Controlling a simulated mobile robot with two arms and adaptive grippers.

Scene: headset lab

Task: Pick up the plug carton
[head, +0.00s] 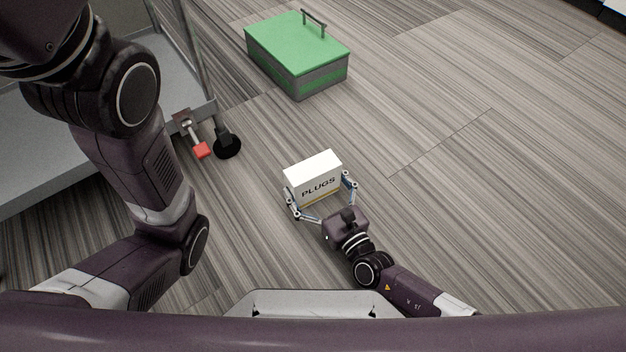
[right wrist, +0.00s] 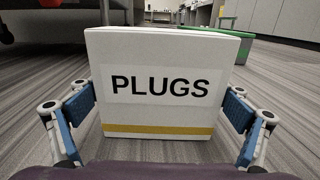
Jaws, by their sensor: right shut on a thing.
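The plug carton (head: 314,174) is a white box with a "PLUGS" label and a yellow stripe near its bottom. It is in the middle of the head view, over the wood-look floor. It also fills the middle of the right wrist view (right wrist: 166,112). My right gripper (head: 321,192) is shut on the carton, one blue-padded finger on each side. The carton looks upright; I cannot tell whether its bottom touches the floor. My left arm comes in at the left of the head view, but its gripper is out of view.
A green-lidded box (head: 298,50) with a handle stands on the floor beyond the carton. A grey cart (head: 60,165) with a black caster (head: 227,145) and a red pedal (head: 201,151) stands at the left. The floor to the right is clear.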

